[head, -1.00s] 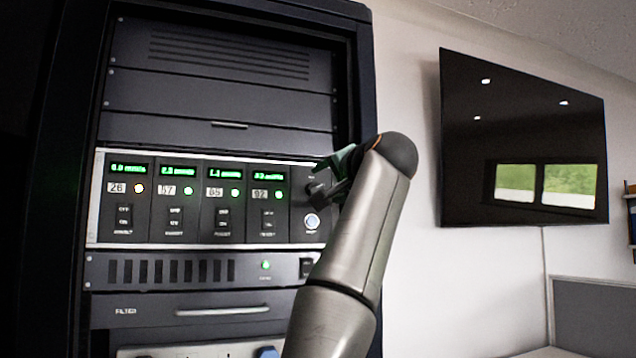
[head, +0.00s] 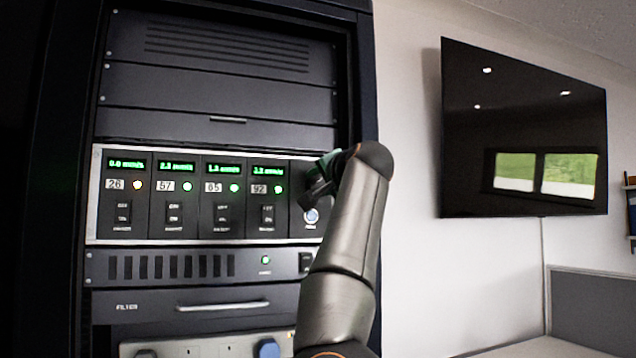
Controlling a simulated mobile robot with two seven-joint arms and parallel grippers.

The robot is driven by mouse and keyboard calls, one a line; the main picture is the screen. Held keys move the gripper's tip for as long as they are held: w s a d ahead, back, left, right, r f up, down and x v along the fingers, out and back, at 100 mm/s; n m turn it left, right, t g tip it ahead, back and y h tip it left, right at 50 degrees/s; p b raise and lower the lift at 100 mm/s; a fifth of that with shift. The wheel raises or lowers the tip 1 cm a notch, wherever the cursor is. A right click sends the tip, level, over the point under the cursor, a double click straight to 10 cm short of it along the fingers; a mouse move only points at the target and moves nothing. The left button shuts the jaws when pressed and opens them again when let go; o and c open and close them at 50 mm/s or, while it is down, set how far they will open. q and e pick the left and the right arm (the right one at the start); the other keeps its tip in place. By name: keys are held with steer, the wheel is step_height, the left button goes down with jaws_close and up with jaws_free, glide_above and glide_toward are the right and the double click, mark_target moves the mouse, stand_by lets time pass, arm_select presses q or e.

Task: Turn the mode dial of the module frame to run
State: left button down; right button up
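The module frame (head: 97,200) is a light-edged unit in the dark rack, with several black modules, green displays and small lamps. The leftmost lamp is amber and the others are green. My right gripper (head: 312,192) is at the right end panel of the frame, at the height of the lamps. My own wrist and forearm cover part of that panel. The mode dial is hidden or merges with the dark gripper, so I cannot tell whether they touch. The fingertips are too small and dark to read. A round pale button (head: 311,216) shows just below the gripper. My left gripper is out of view.
Below the frame is a slotted panel (head: 180,268) with a green lamp, then a filter drawer (head: 140,306) with a bar handle. A blue knob (head: 268,348) shows at the bottom. A wall screen (head: 525,130) hangs at the right. Space between rack and screen is open.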

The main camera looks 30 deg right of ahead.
steer(key=c, duration=0.4)
jaws_close()
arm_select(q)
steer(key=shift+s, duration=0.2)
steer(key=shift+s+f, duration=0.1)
